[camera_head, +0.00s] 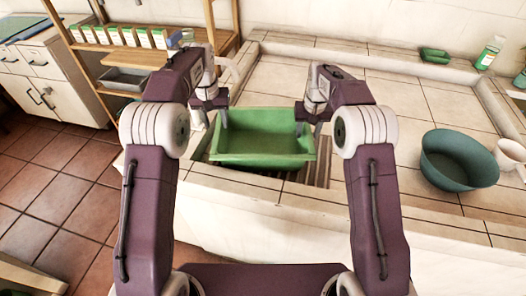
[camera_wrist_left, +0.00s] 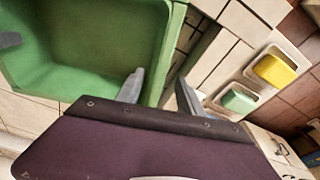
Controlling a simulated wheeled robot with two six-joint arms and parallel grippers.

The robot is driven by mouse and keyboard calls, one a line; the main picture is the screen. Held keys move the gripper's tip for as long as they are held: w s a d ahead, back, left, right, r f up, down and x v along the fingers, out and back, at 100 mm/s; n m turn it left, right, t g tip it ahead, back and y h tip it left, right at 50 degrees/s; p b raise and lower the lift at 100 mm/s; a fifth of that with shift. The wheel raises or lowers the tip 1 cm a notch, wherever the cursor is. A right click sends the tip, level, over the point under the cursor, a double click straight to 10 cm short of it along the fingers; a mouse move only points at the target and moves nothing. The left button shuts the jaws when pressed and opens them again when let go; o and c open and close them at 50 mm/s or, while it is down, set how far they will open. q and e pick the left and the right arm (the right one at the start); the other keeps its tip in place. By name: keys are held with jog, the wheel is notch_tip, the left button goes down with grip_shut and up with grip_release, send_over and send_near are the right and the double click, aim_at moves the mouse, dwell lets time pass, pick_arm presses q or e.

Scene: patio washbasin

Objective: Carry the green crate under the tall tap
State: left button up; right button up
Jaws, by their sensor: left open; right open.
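The green crate (camera_head: 262,160) sits empty and upright on the tiled counter, partly over a slatted strip, between my two arms. My left gripper (camera_head: 211,112) is open at its left end. In the left wrist view, the fingers (camera_wrist_left: 160,94) stand on either side of the crate's wall (camera_wrist_left: 163,58), one inside and one outside. It is unclear whether they touch it. My right gripper (camera_head: 312,114) is open at the crate's right end; its exact fit on the rim is hard to see. I cannot make out a tall tap clearly.
A teal bowl (camera_head: 458,160) and a white mug (camera_head: 509,157) stand to the right. A small green dish (camera_head: 434,56) and a bottle (camera_head: 489,53) are at the back right. A wooden shelf (camera_head: 130,56) stands left. Tiles behind the crate are clear.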

pick_arm(q)
notch_tip(320, 180, up, 6)
jog(key=s, duration=0.1)
jog(key=shift+r, duration=0.15)
pick_arm(e)
notch_tip(320, 180, up, 12)
jog(key=s, duration=0.1)
jog(key=shift+s, duration=0.4)
pick_arm(q)
jog(key=shift+r, duration=0.1)
